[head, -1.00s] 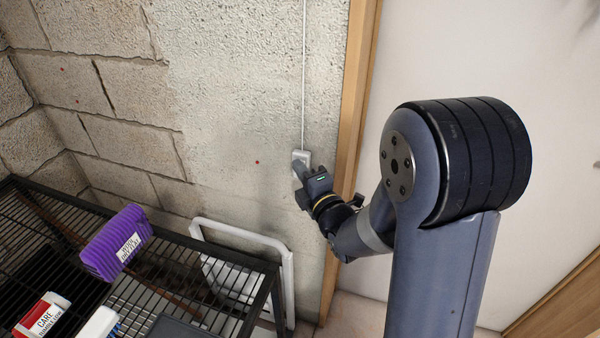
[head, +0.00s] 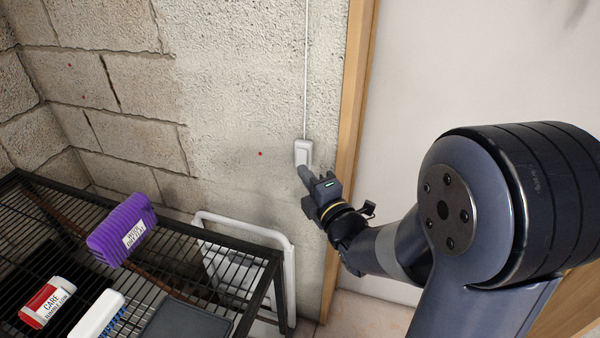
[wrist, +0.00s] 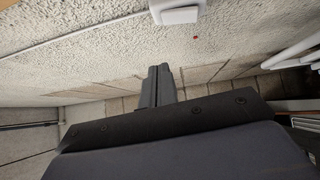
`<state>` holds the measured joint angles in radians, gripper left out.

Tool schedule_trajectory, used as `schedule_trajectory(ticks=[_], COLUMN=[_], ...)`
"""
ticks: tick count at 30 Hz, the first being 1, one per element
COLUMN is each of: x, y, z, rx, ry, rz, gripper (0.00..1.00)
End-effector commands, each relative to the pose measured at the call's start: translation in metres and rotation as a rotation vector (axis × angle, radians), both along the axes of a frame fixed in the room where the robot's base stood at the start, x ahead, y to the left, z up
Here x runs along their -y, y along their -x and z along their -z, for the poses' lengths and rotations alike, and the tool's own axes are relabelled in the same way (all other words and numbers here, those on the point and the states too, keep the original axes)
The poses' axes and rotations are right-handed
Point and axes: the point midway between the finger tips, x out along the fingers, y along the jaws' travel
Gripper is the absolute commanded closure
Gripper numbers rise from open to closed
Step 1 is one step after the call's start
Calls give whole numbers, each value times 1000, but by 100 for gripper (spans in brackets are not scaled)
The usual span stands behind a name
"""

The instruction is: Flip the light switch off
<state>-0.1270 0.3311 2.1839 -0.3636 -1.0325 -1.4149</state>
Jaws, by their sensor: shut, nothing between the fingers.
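The light switch (head: 303,152) is a small white box on the block wall, with a thin white cable running up from it, left of the wooden door frame. It also shows at the top of the wrist view (wrist: 177,10). My gripper (head: 304,172) is shut and empty, with its fingertips just below the switch's lower edge. In the wrist view the closed fingers (wrist: 158,84) point at the wall, with a gap between them and the switch. Whether the fingertips touch the wall is unclear. The rocker's position is too small to tell.
A black wire rack (head: 190,262) stands at the lower left, holding a purple package (head: 121,231), a red-and-white container (head: 47,302) and a white brush (head: 97,313). A white folded frame (head: 290,270) leans beside it. The wooden door frame (head: 352,120) is close on the right.

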Motion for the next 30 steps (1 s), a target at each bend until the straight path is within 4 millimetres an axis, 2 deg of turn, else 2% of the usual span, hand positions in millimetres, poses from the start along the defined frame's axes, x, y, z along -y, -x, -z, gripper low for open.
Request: schedule_trajectory(ticks=[6, 12, 19, 30], x=[15, 23, 24, 22], y=[31, 47, 52, 48], z=[-3, -5, -6, -5], rx=[2, 0, 0, -1], ry=[1, 1, 0, 0], rz=[2, 1, -1, -1], gripper=[100, 100, 100, 100])
